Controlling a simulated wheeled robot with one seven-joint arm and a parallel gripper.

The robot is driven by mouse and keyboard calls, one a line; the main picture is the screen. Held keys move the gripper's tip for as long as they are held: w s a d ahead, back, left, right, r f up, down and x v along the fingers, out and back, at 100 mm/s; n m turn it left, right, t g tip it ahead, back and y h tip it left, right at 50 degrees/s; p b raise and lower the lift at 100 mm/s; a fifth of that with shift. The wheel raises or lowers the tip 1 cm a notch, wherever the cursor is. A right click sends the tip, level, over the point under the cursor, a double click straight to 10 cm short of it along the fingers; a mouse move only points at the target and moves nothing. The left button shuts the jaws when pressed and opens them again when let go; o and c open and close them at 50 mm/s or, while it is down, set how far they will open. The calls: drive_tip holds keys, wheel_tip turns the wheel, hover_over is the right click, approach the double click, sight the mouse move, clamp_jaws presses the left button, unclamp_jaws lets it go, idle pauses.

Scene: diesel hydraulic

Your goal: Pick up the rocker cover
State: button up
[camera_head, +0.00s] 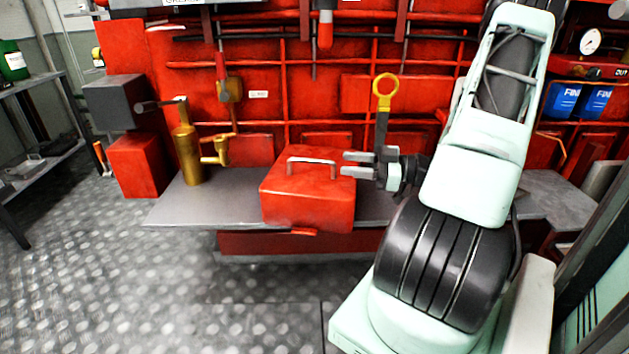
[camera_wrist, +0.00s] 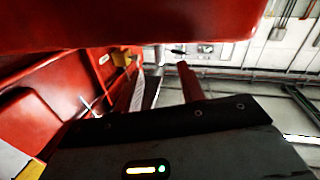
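The rocker cover appears to be the red box-shaped cover (camera_head: 308,208) with a pale metal handle (camera_head: 312,161) on top, resting on the grey bench. My gripper (camera_head: 350,163) is at its right, near the right end of the handle. Its two fingers are apart, point left and hold nothing. In the picture the fingertips overlap the cover's upper right edge; I cannot tell whether they touch it. In the wrist view a large red surface (camera_wrist: 150,22), probably the cover, fills the top, close to the camera. The dark gripper body fills the bottom.
A brass cylinder (camera_head: 187,155) and a smaller brass fitting (camera_head: 219,151) stand left of the cover on the grey bench (camera_head: 168,211). A dark rod with a yellow ring (camera_head: 384,92) rises behind my gripper. Red ribbed machinery stands behind. The floor at front left is clear.

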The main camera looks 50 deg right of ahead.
sight(331, 162)
drive_tip(key=b+x, duration=0.1)
drive_tip(key=x, duration=0.6)
drive_tip(key=shift+w+a, duration=0.2)
drive_tip(key=shift+w, duration=0.05)
clamp_jaws()
idle(1.2)
